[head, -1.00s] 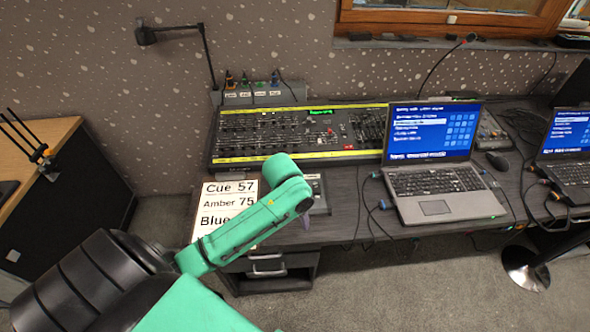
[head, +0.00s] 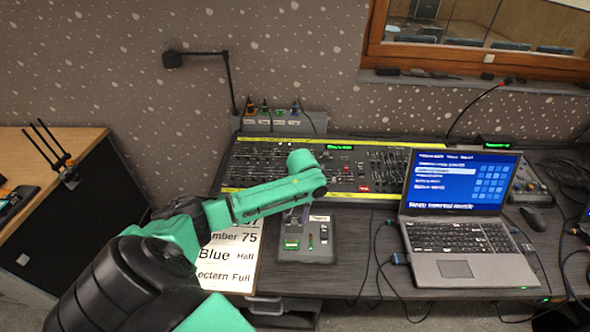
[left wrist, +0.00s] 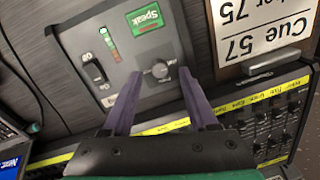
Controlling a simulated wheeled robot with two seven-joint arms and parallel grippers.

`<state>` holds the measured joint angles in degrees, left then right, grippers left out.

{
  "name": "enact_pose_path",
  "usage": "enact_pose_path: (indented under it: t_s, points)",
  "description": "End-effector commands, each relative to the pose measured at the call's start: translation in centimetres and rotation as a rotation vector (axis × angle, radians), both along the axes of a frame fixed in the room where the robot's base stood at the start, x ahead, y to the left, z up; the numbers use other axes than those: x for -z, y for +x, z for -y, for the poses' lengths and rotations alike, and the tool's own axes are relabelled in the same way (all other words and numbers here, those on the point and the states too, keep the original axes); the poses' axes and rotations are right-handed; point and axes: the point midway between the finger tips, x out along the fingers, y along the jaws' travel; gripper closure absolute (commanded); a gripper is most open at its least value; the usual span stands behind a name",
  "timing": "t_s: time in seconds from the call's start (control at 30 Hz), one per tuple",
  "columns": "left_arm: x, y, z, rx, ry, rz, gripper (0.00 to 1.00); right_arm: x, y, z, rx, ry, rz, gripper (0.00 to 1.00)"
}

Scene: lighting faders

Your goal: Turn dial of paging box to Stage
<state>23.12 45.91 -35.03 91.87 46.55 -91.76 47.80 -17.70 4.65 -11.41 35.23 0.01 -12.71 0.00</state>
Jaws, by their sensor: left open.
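The paging box (head: 318,258) is a grey box at the desk's front edge, right of the cue sheet, in the head view. In the left wrist view the paging box (left wrist: 117,68) shows upside down, with a green Speak button (left wrist: 146,18), a row of small lights, a black rocker switch (left wrist: 94,72) and a dark round dial (left wrist: 160,69). My left gripper (left wrist: 159,74) is open, its two purple fingers on either side of the dial. I cannot tell whether they touch it. In the head view my left gripper (head: 297,216) hides the dial. The dial's labels are unreadable.
A white cue sheet (head: 232,262) lies left of the box. The fader desk (head: 345,165) is behind it, under my arm. An open laptop (head: 455,262) and cables stand to the right. A gooseneck lamp (head: 228,75) rises behind.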

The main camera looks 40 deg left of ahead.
Motion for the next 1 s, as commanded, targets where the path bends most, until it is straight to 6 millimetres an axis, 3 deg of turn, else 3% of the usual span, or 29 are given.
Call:
enact_pose_path:
  t_s: [0.17,0.43,0.5,0.6,1.0]
  points:
    - [2.4,-0.1,-0.2,0.000,0.000,-0.001,0.41,-0.1,1.0,-0.1,-0.001,0.002,0.017,0.32]
    - [2.7,-0.1,-0.2,0.001,-0.001,0.001,0.41,-0.1,1.1,-0.1,-0.002,0.003,0.019,0.32]
    - [2.7,-0.1,-0.2,0.001,-0.001,0.001,0.68,-0.1,1.1,-0.2,-0.002,0.003,0.019,0.32]
    - [2.7,-0.1,-0.2,0.001,-0.001,0.001,1.00,-0.1,1.1,-0.2,-0.002,0.003,0.019,0.32]
    - [2.5,-0.1,-0.2,0.040,0.004,-0.003,1.00,-0.6,1.0,-0.3,-0.001,0.005,0.016,0.32]
